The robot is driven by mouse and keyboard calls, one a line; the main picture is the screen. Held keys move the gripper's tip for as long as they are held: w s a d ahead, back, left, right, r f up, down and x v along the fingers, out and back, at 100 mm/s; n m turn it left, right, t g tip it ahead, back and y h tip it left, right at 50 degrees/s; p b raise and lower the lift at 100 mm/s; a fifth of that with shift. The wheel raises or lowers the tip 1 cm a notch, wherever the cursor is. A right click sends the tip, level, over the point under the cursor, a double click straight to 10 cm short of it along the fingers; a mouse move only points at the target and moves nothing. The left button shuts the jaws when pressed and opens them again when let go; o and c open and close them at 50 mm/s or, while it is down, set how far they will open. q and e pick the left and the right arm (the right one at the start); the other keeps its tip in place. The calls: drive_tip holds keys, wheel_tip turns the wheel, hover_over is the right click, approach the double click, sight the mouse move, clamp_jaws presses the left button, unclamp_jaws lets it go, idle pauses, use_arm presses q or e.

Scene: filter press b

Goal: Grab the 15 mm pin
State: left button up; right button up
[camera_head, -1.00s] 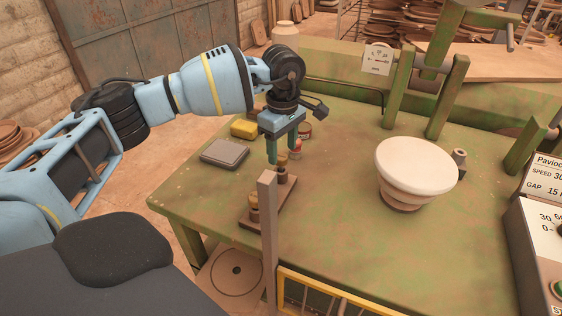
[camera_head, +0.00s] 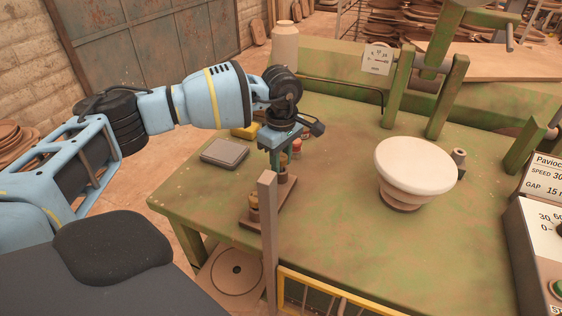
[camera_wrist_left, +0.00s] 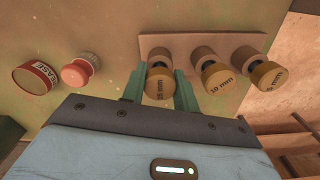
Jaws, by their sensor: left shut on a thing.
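The 15 mm pin (camera_wrist_left: 159,82) has a yellow labelled head and stands at the left end of a wooden rack (camera_wrist_left: 190,42) in the wrist view. The 10 mm pin (camera_wrist_left: 217,79) and a third pin (camera_wrist_left: 267,74), whose label I cannot read, stand beside it. My left gripper (camera_head: 282,153) points down at the far end of the rack (camera_head: 259,216) on the green table. Its green fingers (camera_wrist_left: 160,90) are shut on the 15 mm pin's head, one on each side. The pin appears to be still in its rack place. My right gripper is not in view.
A grey box (camera_head: 224,152) lies left of the gripper. A wooden post (camera_head: 268,235) rises in front. A white-topped round stand (camera_head: 415,165) is right.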

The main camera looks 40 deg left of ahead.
use_arm(q)
wheel_tip(320, 180, up, 10)
drive_tip(key=shift+f, duration=0.1)
idle(0.5)
